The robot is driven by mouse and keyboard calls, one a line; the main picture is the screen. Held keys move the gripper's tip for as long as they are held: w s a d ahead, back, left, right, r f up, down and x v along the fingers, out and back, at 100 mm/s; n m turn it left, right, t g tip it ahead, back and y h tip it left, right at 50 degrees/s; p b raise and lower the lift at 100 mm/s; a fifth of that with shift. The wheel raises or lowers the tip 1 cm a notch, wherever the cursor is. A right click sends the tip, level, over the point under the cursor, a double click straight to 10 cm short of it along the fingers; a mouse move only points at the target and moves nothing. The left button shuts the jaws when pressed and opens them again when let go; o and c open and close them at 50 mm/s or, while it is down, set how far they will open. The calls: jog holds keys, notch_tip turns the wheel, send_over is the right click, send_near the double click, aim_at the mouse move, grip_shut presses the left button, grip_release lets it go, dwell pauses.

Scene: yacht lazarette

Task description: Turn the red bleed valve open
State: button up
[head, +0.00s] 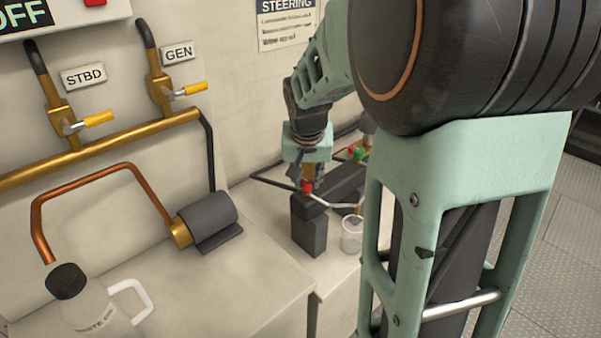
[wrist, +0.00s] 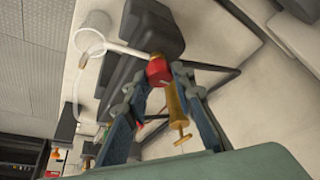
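The red bleed valve knob (head: 307,186) sits on top of a dark block-shaped unit (head: 309,232) on the pale bench. In the wrist view, the red knob (wrist: 159,71) lies between the tips of my gripper (wrist: 160,77). The two fingers slope inward and flank the knob closely, with no clear gap on either side. In the head view, my gripper (head: 304,176) comes down on the knob from above, and its fingers are small and partly dark there. A thin pale pipe runs from beside the knob toward a clear cup (head: 352,234).
Green (head: 360,154) and red (head: 351,149) knobs stand behind, close to my arm. Left are a copper pipe (head: 98,176), a white jug (head: 92,306) and yellow-handled STBD and GEN valves.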

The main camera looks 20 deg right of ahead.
grip_shut()
jog(key=shift+n, duration=0.4)
jog(key=n, duration=0.1)
jog(key=n+y, duration=0.1)
jog(key=n, duration=0.1)
jog(key=shift+d+t+y, duration=0.15)
jog(key=shift+t+y, duration=0.15)
jog(key=n+y+b, duration=0.1)
jog(key=n, duration=0.1)
jog(key=n+y+b, duration=0.1)
jog(key=n+b, duration=0.1)
jog(key=n, duration=0.1)
jog(key=shift+d+f+b, duration=0.15)
jog(key=shift+f+b, duration=0.05)
jog(key=shift+b, duration=0.1)
jog(key=n, duration=0.2)
jog(key=n+g+y+b, duration=0.1)
jog(key=n, duration=0.1)
jog(key=shift+w+d+r+n, duration=0.1)
jog(key=shift+r+n, duration=0.05)
jog(key=shift+n, duration=0.25)
jog(key=n+g+y, duration=0.1)
jog(key=n, duration=0.3)
jog(key=shift+g, duration=0.4)
jog(key=shift+n, duration=0.3)
